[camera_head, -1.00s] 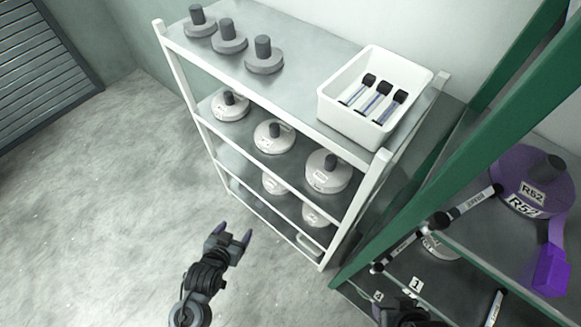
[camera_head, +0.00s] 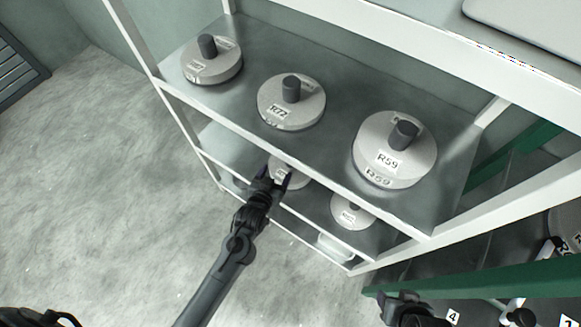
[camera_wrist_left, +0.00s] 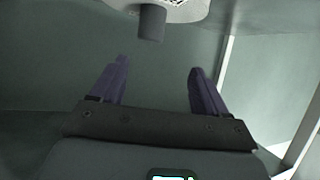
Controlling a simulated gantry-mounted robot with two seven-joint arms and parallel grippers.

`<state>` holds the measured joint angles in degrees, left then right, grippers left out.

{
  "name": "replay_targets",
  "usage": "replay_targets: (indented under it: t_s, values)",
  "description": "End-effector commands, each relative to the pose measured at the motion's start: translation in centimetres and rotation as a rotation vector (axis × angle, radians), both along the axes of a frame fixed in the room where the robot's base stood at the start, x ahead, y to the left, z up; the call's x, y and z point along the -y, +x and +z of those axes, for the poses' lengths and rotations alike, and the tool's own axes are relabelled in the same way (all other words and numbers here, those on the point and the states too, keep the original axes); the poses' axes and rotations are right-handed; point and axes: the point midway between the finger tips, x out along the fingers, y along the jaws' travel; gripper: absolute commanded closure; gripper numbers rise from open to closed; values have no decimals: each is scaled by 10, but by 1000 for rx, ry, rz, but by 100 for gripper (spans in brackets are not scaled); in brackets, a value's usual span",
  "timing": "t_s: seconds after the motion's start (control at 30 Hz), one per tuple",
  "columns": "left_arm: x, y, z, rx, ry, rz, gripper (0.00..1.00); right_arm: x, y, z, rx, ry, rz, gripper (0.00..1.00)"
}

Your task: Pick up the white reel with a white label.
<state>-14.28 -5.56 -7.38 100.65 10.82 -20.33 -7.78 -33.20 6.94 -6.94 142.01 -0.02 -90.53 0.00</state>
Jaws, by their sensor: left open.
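Several white reels with white labels and dark grey hubs sit on the shelves in the head view. On the upper visible shelf are a left reel (camera_head: 222,72), the R72 reel (camera_head: 308,108) and the R59 reel (camera_head: 408,168). On the shelf below are a reel (camera_head: 299,181) partly hidden by my left gripper and another reel (camera_head: 352,212). My left gripper (camera_head: 276,176) is open and empty at that lower shelf's front. In the left wrist view, a reel (camera_wrist_left: 185,10) with its hub lies ahead of the open fingers (camera_wrist_left: 158,68). My right gripper (camera_head: 405,308) shows only as a dark part.
The white rack's front edge (camera_head: 330,190) and posts (camera_head: 180,128) stand close around my left gripper. A green-framed rack (camera_head: 480,282) stands at the lower right. The grey floor (camera_head: 110,190) at left is clear.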

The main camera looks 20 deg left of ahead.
Motion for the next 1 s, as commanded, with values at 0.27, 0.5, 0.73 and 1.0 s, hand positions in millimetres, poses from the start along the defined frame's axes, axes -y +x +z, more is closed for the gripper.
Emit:
replay_targets:
  t_s: [0.27,0.5,0.73,1.0]
  values:
    - [3,15,-29,31,-10,1,25,1,0,-45,-1,-1,-3,44]
    - [3,42,-40,35,-9,1,25,1,0,-58,0,-1,-1,44]
    - [2,64,-48,33,-9,2,25,0,0,-68,1,0,-1,44]
    - [4,80,-58,33,-10,2,25,0,0,-81,1,0,-1,44]
